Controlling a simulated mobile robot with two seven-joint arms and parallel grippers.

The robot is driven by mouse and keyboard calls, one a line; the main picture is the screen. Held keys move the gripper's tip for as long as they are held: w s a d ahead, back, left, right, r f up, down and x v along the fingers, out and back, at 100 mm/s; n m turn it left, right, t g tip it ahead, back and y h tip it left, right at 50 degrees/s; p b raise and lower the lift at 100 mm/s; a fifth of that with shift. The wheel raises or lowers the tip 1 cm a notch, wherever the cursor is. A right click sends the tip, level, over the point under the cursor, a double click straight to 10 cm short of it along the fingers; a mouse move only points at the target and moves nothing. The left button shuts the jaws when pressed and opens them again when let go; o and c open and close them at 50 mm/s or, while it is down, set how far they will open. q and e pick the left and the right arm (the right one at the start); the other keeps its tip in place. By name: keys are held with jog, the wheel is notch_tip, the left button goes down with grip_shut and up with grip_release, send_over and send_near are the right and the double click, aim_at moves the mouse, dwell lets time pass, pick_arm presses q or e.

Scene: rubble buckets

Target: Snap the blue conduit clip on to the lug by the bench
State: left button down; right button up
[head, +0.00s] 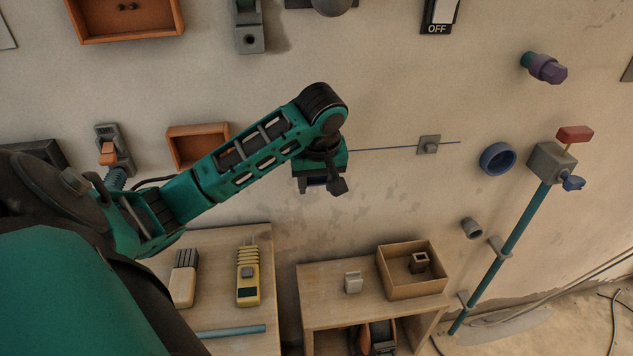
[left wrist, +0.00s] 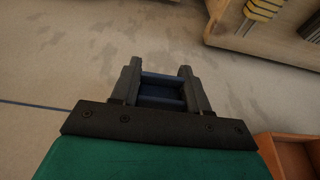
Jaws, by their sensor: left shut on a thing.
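My left gripper (head: 325,187) is in front of the wall, left of a small grey block (head: 429,147) with a thin blue line across it. In the left wrist view my left gripper (left wrist: 162,80) is shut on a dark blue piece, apparently the blue conduit clip (left wrist: 162,92), between its two fingers. In the head view only a bit of dark blue shows under the gripper. A grey round stub (head: 472,228) sticks out of the wall above the right end of the bench (head: 325,312). I cannot tell which grey fitting is the lug. My right gripper is out of view.
On the bench are a pale block (head: 353,283) and an open wooden box (head: 413,288). A teal pipe (head: 508,245) with a valve stands at the right. A blue ring (head: 497,158) and orange trays (head: 197,146) are on the wall. A yellow device (head: 248,276) lies on the left table.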

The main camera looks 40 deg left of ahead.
pick_arm(q)
jog(key=shift+w+a, duration=0.65)
jog(key=shift+a, duration=0.2)
dwell(0.3)
jog(key=shift+c, duration=2.4)
grip_release()
jog(key=v, duration=1)
jog(key=shift+r, duration=0.4)
jog(key=shift+v, duration=1.05)
jog(key=shift+d+f, duration=0.1)
jog(key=shift+d, duration=0.05)
